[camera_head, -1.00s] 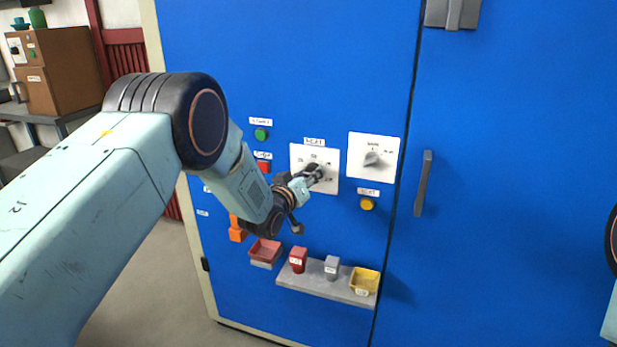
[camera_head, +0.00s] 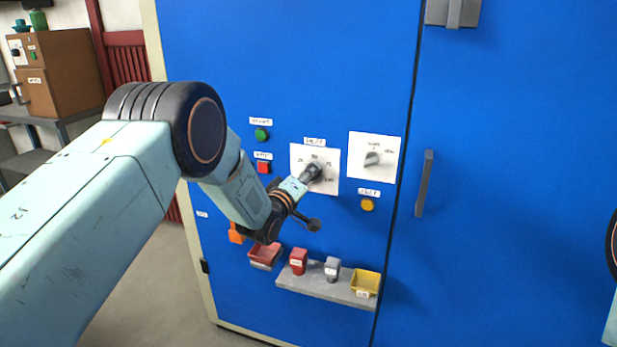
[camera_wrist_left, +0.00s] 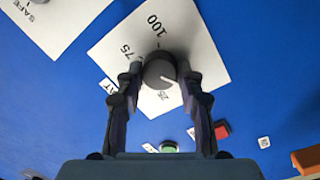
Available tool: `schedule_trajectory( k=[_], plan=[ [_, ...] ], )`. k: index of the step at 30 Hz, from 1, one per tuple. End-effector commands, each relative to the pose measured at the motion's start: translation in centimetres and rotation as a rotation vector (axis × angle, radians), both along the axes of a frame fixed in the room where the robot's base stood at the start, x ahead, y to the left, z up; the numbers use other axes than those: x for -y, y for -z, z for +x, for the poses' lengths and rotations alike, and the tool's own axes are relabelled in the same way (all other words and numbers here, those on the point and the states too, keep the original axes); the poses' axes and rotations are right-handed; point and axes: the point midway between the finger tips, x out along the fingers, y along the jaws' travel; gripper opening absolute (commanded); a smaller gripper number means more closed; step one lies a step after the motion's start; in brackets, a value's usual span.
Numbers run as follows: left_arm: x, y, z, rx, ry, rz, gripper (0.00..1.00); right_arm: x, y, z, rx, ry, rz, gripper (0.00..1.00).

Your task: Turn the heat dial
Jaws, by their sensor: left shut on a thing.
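The heat dial (camera_wrist_left: 159,70) is a dark round knob on a white scale plate (camera_head: 328,176) marked 25, 75 and 100. My left gripper (camera_head: 313,174) is shut on the dial and hides most of it in the head view. In the left wrist view, the gripper's fingers (camera_wrist_left: 160,80) stand on either side of the knob. A white pointer line shows on the knob, directed to the lower right of that view, near the 25 mark. My right gripper is out of view.
A second white plate with a grey knob (camera_head: 372,158) is to the right. Green (camera_head: 261,134), red (camera_head: 263,167) and yellow (camera_head: 367,205) buttons surround the plates. A grey shelf (camera_head: 312,287) below carries small blocks and a yellow bin. A door handle (camera_head: 424,184) juts out at right.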

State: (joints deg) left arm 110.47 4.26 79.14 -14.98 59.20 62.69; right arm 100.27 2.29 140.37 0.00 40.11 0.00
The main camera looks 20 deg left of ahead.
Motion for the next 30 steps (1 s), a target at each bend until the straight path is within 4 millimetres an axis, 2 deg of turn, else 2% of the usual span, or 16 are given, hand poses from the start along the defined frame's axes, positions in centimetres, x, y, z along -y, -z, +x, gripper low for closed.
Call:
schedule_trajectory(
  k=[1, 13, 14, 15, 21, 30],
  plan=[
    [-0.18, -0.68, 0.24, 0.015, -0.004, -0.007, 0.06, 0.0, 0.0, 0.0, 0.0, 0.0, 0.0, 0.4],
    [-0.21, -0.73, 0.25, 0.016, -0.005, -0.013, 0.06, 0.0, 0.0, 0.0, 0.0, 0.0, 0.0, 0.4],
    [-0.21, -0.73, 0.25, 0.016, -0.005, -0.013, 0.39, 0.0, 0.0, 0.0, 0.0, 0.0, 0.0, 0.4],
    [-0.2, -0.72, 0.24, 0.015, -0.005, -0.012, 0.42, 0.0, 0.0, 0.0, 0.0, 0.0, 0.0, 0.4],
    [-0.11, -0.41, 0.14, 0.009, -0.003, -0.01, 0.59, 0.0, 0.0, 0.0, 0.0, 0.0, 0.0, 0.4],
    [-0.06, -0.17, 0.03, 0.003, -0.002, -0.01, 0.61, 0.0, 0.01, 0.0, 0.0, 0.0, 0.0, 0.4]
  ],
)
